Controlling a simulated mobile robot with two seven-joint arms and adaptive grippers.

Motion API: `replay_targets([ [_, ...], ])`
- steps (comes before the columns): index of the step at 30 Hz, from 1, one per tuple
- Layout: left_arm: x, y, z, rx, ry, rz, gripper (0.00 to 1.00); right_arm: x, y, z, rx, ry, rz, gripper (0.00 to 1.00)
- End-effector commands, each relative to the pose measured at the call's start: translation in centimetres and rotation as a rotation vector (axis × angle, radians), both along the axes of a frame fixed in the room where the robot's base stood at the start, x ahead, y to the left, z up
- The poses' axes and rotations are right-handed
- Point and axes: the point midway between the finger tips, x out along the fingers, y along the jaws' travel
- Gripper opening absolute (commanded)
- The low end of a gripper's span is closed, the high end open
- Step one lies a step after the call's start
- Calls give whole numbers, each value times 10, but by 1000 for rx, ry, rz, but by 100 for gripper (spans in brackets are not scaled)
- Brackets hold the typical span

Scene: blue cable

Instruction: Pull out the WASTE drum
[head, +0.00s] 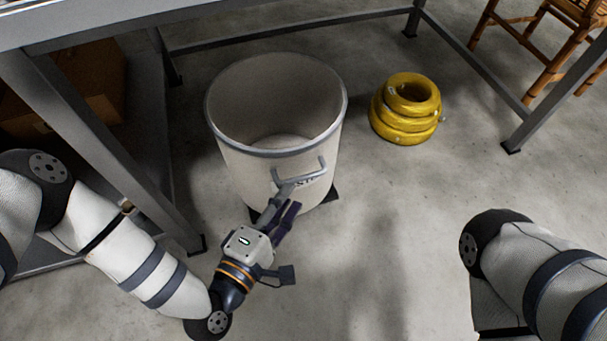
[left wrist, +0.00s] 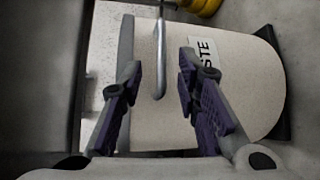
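The WASTE drum (head: 240,165) is a pale, open-topped, empty drum with a grey rim, standing upright under the table. Its grey handle (head: 310,175) sticks out from the front, over a label that is partly hidden. My left gripper (head: 287,201) is at the drum's front, close to the handle. In the left wrist view the drum (left wrist: 235,95) fills the middle, with "STE" readable on its label. There the handle (left wrist: 160,60) appears between the two spread purple-padded fingers of my left gripper (left wrist: 160,80); contact is not visible. My right gripper is out of view.
A grey metal table frame (head: 478,68) surrounds the drum, with a leg to its left. A yellow coiled hose (head: 406,110) lies right of the drum. A cardboard box (head: 85,85) sits at left, a wooden chair (head: 550,45) at upper right. The floor in front is clear.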

Motion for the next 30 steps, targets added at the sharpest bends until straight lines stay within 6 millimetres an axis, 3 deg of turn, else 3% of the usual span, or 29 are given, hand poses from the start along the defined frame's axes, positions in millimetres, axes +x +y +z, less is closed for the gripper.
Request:
replay_targets([
  [3,27,-15,-9,0,1,-1,30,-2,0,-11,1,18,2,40],
  [9,56,-30,-13,2,1,0,30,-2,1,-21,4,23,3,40],
  [19,62,-33,-11,2,2,-1,30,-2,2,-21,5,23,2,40],
  [23,62,-33,-12,2,2,-1,3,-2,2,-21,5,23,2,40],
  [30,62,-33,-11,2,2,-1,0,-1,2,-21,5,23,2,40],
])
